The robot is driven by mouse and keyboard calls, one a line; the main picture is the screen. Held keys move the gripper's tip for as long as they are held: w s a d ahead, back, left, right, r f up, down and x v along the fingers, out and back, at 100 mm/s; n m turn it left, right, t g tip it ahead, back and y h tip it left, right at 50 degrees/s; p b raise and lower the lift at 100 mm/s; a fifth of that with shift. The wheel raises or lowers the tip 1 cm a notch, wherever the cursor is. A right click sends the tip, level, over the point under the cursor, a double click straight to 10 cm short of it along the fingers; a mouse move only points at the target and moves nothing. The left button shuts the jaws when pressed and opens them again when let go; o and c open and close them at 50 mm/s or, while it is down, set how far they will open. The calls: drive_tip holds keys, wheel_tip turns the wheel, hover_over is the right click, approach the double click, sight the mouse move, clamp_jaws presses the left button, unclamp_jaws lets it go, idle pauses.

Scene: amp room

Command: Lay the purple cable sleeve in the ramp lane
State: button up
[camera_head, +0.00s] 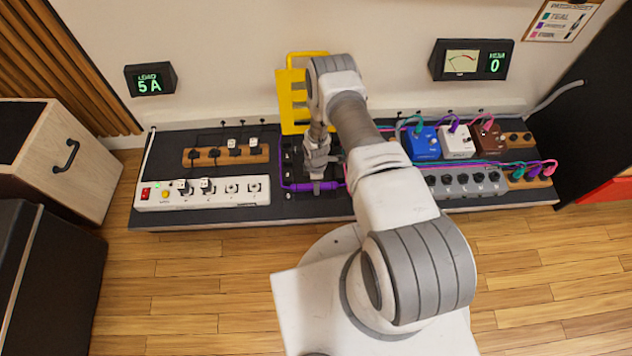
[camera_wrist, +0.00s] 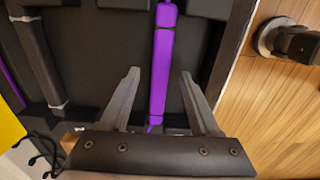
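The purple cable sleeve (camera_wrist: 163,60) lies straight along a black surface in the wrist view. It also shows in the head view (camera_head: 300,187), at the front of the black cable ramp base (camera_wrist: 105,50), partly hidden by my gripper (camera_head: 317,184). The ramp's yellow lid (camera_head: 292,98) stands upright behind the base. My gripper (camera_wrist: 160,75) is open, with one finger on each side of the sleeve and a gap to both. Whether the sleeve rests inside a lane, I cannot tell.
A white power strip (camera_head: 205,193) lies left of the ramp. Blue, white and brown pedals (camera_head: 424,143) with coloured plugs stand to the right, behind a grey box with knobs (camera_head: 465,183). The wooden floor (camera_head: 160,290) in front is clear.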

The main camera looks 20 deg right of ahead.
wheel_tip(320, 180, up, 18)
drive_tip(key=p, duration=0.6)
drive_tip(key=shift+f+p, duration=0.25)
drive_tip(key=shift+p, duration=0.1)
